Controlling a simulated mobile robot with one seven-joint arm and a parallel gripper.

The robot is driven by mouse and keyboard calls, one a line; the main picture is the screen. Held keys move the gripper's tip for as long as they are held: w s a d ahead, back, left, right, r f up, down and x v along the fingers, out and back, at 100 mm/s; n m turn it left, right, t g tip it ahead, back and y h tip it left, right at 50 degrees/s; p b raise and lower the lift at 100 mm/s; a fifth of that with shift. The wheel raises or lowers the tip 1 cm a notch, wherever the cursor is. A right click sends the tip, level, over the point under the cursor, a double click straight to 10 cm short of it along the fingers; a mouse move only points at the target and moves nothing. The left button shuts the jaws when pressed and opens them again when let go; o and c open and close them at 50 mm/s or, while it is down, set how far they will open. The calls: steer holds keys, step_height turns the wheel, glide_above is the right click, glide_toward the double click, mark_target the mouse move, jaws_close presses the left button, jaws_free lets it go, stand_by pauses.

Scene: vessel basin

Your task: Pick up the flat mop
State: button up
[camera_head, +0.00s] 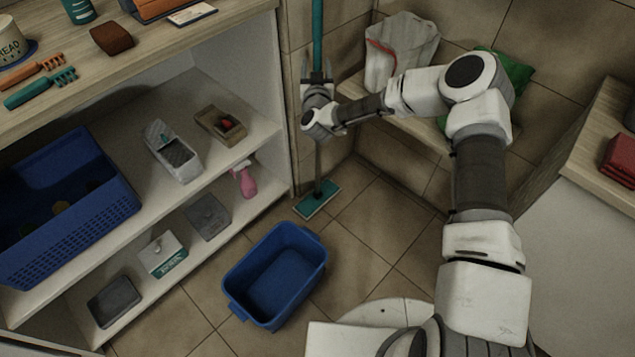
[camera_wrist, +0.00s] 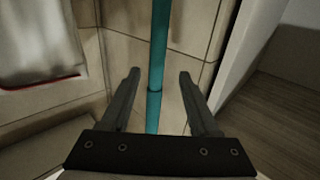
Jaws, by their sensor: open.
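The flat mop stands upright in the corner, with a teal handle (camera_head: 317,30) and a flat teal head (camera_head: 317,199) on the tiled floor. My gripper (camera_head: 317,72) is at the handle, well above the head. In the wrist view the teal handle (camera_wrist: 156,75) runs up the middle, and my gripper's two fingers (camera_wrist: 157,78) are spread on either side of it. The fingers are open, with a gap showing on both sides of the handle. My wrist and forearm hide part of the lower pole in the head view.
A blue basin (camera_head: 275,276) stands on the floor in front of the mop. A shelf unit (camera_head: 262,130) with several items is on the left. A white bag (camera_head: 400,48) and a green bag (camera_head: 512,72) rest on a ledge behind my arm.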

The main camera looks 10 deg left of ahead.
mark_target(318, 56)
steer(key=shift+w, duration=0.55)
steer(key=w+b, duration=0.2)
steer(key=w, duration=0.1)
steer(key=shift+w, duration=0.35)
steer(key=shift+w+a+r, duration=0.1)
steer(key=shift+w+a, duration=0.05)
steer(key=shift+w, duration=0.6)
jaws_close()
steer(key=shift+r, duration=0.1)
